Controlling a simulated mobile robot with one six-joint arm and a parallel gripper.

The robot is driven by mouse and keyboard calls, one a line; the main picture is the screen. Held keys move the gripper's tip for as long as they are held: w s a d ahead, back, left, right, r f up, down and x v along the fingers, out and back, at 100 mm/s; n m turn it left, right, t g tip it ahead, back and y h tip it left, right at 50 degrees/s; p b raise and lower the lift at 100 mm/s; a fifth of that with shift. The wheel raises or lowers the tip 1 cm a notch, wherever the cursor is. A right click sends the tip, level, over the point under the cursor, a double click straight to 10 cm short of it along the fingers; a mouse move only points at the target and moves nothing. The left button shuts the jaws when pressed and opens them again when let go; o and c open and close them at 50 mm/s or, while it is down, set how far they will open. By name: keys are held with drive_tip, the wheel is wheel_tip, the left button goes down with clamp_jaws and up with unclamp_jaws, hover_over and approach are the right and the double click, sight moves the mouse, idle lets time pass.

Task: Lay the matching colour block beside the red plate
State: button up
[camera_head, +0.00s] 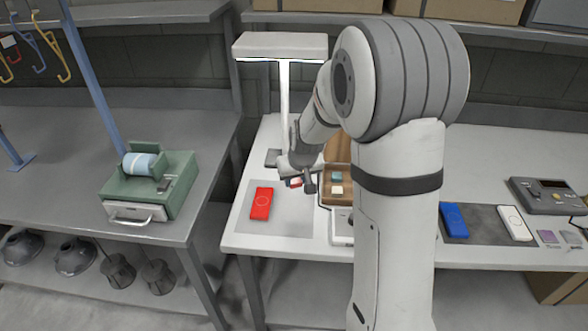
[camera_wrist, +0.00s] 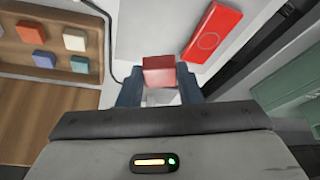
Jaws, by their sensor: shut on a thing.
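The red plate (camera_head: 262,203), a flat red rectangle with a circle on it, lies on a grey mat (camera_head: 290,224) at the left of the white table. It also shows in the wrist view (camera_wrist: 213,36). My gripper (camera_wrist: 160,84) is shut on a red block (camera_wrist: 160,70), with one dark finger on each side. In the head view my gripper (camera_head: 298,182) is to the right of and slightly beyond the plate, above the table. The red block shows there only in small part. The block and plate look apart in the wrist view.
A wooden tray (camera_wrist: 50,95) holds orange, cream, purple and teal blocks, just right of my gripper. A white lamp (camera_head: 284,110) stands behind. Blue (camera_head: 454,221) and white plates (camera_head: 514,223) lie to the right. The mat in front of the red plate is clear.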

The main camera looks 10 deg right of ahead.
drive_tip(key=b, duration=0.7)
hover_over(295, 212)
drive_tip(key=s, duration=0.1)
wheel_tip(295, 212, down, 10)
drive_tip(key=shift+s+r, duration=0.1)
drive_tip(key=shift+f+b, duration=0.35)
drive_tip(key=shift+f, duration=0.05)
drive_tip(key=shift+f+b, duration=0.6)
drive_tip(key=shift+b, duration=0.15)
drive_tip(key=o, duration=1.1)
drive_tip(key=shift+c, duration=0.2)
drive_tip(key=v, duration=0.8)
drive_tip(key=s+r+g, duration=0.1)
drive_tip(key=s+r, duration=0.2)
drive_tip(key=s, duration=0.9)
drive_tip(key=s+r+m, duration=0.1)
drive_tip(key=s+r, duration=0.2)
drive_tip(key=s, duration=0.9)
drive_tip(key=shift+r+g, duration=0.35)
drive_tip(key=shift+g, duration=0.05)
